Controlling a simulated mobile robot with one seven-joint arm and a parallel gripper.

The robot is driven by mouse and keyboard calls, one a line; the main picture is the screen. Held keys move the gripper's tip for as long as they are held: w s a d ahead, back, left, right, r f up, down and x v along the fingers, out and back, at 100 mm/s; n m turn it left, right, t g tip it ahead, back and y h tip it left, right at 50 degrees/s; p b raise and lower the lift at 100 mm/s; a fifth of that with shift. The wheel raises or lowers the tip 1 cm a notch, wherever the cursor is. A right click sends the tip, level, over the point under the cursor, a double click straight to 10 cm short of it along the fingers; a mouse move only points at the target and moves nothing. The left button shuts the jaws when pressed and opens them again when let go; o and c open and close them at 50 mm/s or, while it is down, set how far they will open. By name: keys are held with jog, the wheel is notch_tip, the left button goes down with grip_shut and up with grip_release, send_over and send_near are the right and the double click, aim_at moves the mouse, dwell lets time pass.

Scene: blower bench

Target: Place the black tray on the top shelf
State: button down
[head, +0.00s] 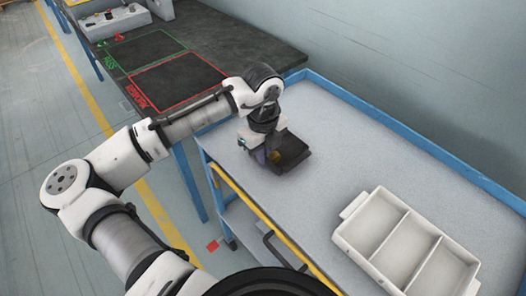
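The black tray (293,153) is small, dark and square-edged. It is at the left part of the grey top shelf (335,130) of the blue-rimmed cart. Whether it rests on the shelf or is held just above it cannot be told. My wrist hides part of the tray, and the fingers are too small and dark to tell open from shut.
A white three-compartment bin (405,245) stands on the shelf at the lower right. A raised blue rim (410,145) edges the shelf. A dark bench (225,40) with green and red marked squares adjoins at the upper left. The shelf between tray and bin is clear.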

jog(key=c, duration=2.1)
grip_release()
jog(key=shift+f, duration=0.1)
jog(key=o, duration=0.5)
jog(key=shift+c, duration=0.2)
notch_tip(320, 180, up, 12)
jog(key=b, duration=0.2)
jog(key=shift+r, duration=0.2)
